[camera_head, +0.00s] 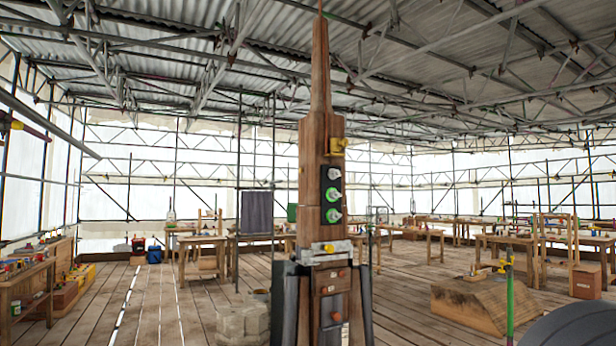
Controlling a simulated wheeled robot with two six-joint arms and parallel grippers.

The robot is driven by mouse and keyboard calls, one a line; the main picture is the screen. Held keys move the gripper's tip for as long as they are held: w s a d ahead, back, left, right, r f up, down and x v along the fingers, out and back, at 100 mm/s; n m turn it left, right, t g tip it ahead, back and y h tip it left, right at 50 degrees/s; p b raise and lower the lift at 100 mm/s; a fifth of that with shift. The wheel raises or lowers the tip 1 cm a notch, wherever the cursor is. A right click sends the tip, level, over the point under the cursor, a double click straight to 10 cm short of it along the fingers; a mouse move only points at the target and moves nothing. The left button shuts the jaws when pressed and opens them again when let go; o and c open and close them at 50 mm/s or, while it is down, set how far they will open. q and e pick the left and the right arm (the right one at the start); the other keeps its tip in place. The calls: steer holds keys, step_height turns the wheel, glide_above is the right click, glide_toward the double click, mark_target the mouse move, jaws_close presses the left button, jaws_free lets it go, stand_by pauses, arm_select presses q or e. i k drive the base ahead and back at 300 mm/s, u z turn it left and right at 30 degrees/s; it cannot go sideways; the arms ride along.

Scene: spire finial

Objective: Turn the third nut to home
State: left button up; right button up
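A tall wooden spire (321,95) stands upright in the middle of the view. A dark plate on its front carries three nuts in a column. The top nut (333,173) is grey-white with no green ring visible. The middle nut (332,195) and the bottom nut (333,215) are pale with green around them. A yellow fitting (337,146) sits above the plate. The nuts' exact turn angles are too small to tell. Neither of my grippers shows in this view.
A metal band (326,252) wraps the spire below the nuts. Stone blocks (242,324) stand left of its base. A wooden block (480,304) and a green post (510,300) stand to the right. Workbenches (203,243) line the back. Planked floor (150,310) is open at left.

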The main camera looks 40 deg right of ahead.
mark_target(332, 175)
steer(key=z, duration=0.15)
steer(key=i, duration=0.8)
steer(key=z, duration=1.15)
steer(key=i, duration=0.75)
steer(key=z, duration=0.7)
